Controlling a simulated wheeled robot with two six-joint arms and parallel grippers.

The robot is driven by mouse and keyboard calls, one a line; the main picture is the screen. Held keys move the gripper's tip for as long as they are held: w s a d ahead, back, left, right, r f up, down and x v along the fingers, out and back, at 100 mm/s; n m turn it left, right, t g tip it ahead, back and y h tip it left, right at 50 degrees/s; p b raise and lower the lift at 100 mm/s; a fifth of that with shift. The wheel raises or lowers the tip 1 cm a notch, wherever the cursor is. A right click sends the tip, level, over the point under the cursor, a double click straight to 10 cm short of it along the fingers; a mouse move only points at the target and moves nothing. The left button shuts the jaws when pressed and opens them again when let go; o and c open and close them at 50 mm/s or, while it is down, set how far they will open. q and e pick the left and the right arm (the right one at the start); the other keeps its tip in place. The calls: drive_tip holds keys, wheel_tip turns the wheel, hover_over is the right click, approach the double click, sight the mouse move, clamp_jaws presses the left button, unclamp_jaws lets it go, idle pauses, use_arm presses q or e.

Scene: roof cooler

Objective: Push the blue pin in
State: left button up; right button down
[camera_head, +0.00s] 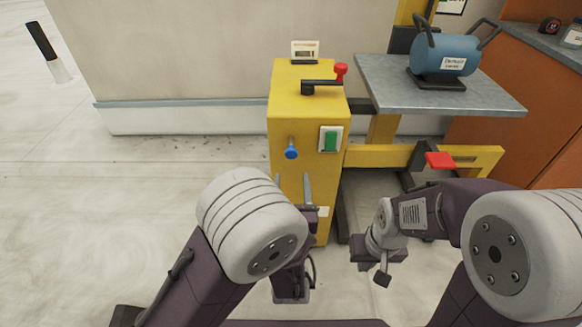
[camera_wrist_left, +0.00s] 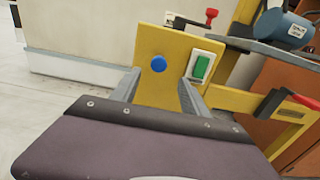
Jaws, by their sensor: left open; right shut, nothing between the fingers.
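The blue pin (camera_head: 291,152) has a round blue knob and sticks out of the front face of the yellow column (camera_head: 309,107). The knob also shows in the left wrist view (camera_wrist_left: 159,64), centred just beyond and between the fingertips. My left gripper (camera_head: 292,179) is open and empty, pointing at the column's front from below the pin in the head view. Its two grey fingers (camera_wrist_left: 158,85) stand apart, and I see no contact with the knob. My right gripper (camera_head: 381,274) is shut and empty, low and to the right of the column.
A green switch (camera_head: 330,139) sits right of the pin. A crank with a red knob (camera_head: 341,71) is on the column's top. A grey platform (camera_head: 480,97) carries a blue machine (camera_head: 444,54). A red pedal (camera_head: 440,160) is at right.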

sight(291, 155)
use_arm(q)
drive_tip(key=w+b, duration=0.2)
drive_tip(key=w, duration=0.5)
drive_tip(key=shift+w+a+f, duration=0.1)
drive_tip(key=shift+w, duration=0.8)
clamp_jaws()
idle(0.4)
